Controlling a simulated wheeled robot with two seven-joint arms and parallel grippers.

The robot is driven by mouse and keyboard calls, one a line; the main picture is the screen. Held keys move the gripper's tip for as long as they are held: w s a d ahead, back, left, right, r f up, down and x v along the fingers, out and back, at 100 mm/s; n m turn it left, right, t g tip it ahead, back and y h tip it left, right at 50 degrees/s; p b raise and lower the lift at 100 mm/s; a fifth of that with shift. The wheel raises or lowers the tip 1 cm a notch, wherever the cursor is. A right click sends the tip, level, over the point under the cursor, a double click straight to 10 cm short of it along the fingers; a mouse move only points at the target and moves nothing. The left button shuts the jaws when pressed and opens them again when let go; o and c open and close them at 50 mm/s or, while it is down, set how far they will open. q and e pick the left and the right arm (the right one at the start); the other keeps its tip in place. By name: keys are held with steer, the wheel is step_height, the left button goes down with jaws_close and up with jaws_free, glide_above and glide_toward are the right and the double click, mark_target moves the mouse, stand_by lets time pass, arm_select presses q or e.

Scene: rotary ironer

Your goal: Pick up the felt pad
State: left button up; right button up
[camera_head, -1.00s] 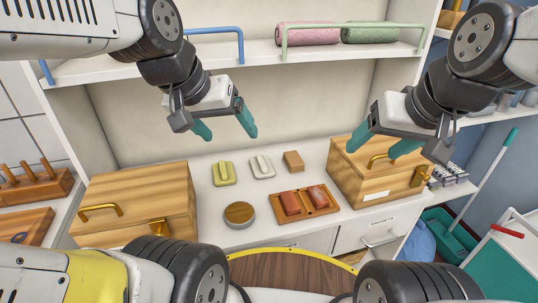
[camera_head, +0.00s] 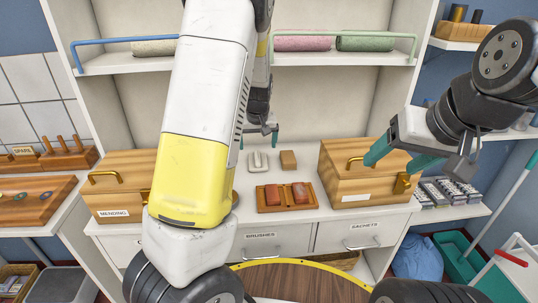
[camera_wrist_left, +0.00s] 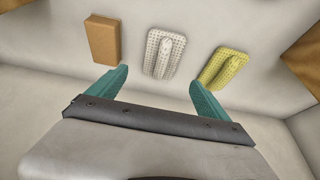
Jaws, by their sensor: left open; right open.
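No label marks the felt pad. A pale dotted pad with a raised grip (camera_head: 258,162) lies on the white counter; in the left wrist view it (camera_wrist_left: 165,54) lies just beyond and between my left fingertips. Left of it there is a plain tan block (camera_wrist_left: 102,40), also in the head view (camera_head: 288,160). Right of it there is a yellow dotted pad (camera_wrist_left: 223,66), hidden behind my left arm in the head view. My left gripper (camera_wrist_left: 160,82) is open and empty above the counter. My right gripper (camera_head: 395,160) is open and empty at the right wooden box (camera_head: 362,172).
A wooden tray (camera_head: 272,205) with two reddish blocks lies in front of the pale pad. A left wooden box (camera_head: 112,205) is partly covered by my left arm. A shelf (camera_head: 300,67) with rolls hangs above. Drawers (camera_head: 262,240) run below the counter.

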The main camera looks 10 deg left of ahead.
mark_target(258, 154)
arm_select(q)
steer(key=x, duration=0.8)
steer(key=shift+s, duration=0.1)
steer(key=c, duration=1.4)
steer(key=shift+c, duration=0.2)
steer(key=shift+r, duration=0.15)
steer(key=shift+r, duration=0.5)
steer(key=v, duration=0.2)
steer(key=shift+r, duration=0.35)
steer(key=s, duration=1)
steer(key=s+r, duration=0.1)
steer(key=s, duration=0.4)
steer(key=shift+s+d+r, duration=0.15)
steer(key=shift+d, duration=0.25)
